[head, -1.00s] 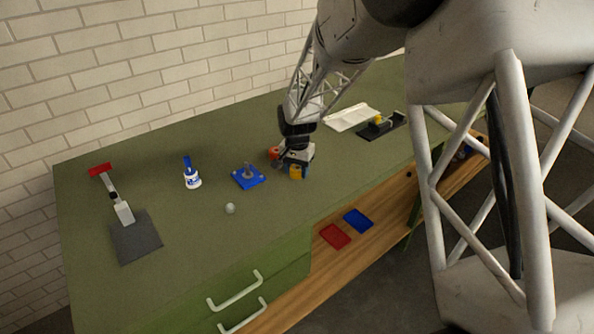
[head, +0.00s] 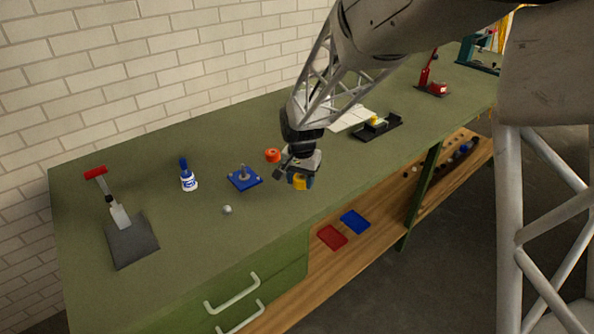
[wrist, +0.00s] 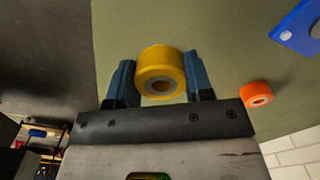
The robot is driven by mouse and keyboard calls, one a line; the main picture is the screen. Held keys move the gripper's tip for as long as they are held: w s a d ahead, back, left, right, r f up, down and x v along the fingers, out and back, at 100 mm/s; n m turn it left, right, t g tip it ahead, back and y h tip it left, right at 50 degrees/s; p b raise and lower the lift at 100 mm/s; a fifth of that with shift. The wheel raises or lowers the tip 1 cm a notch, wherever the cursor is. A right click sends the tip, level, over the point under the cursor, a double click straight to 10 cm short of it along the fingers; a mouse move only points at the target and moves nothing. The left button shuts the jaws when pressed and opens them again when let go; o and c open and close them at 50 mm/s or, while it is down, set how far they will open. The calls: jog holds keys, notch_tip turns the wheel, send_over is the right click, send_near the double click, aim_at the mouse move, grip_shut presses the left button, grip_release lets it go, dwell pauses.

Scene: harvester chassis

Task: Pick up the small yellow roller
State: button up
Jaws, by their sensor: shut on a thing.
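The small yellow roller (wrist: 161,72) is between the two blue fingers of my gripper (wrist: 161,80) in the wrist view. It has a pale grey ring around its central hole, and the fingers are shut on it from both sides. In the head view my gripper (head: 299,180) is over the front part of the green bench, near its front edge. The yellow roller (head: 300,183) shows there at the fingertips. The height of the roller above the bench is hard to tell.
An orange roller (head: 272,156) lies just left of my gripper. A blue plate with a grey post (head: 244,178), a blue-and-white bottle (head: 188,176) and a small pale ball (head: 227,210) stand farther left. A black holder (head: 378,127) is to the right. Red (head: 332,237) and blue (head: 355,221) trays sit on the lower shelf.

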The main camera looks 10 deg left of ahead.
jog(key=shift+s+d+r, duration=0.1)
jog(key=shift+s+d, duration=0.35)
jog(key=shift+s, duration=0.65)
jog(key=shift+s+d+r, duration=0.1)
jog(key=shift+s+d, duration=0.3)
jog(key=shift+s, duration=0.7)
jog(key=shift+s+d+r, duration=0.1)
jog(key=shift+s+d, duration=0.35)
jog(key=shift+s, duration=0.65)
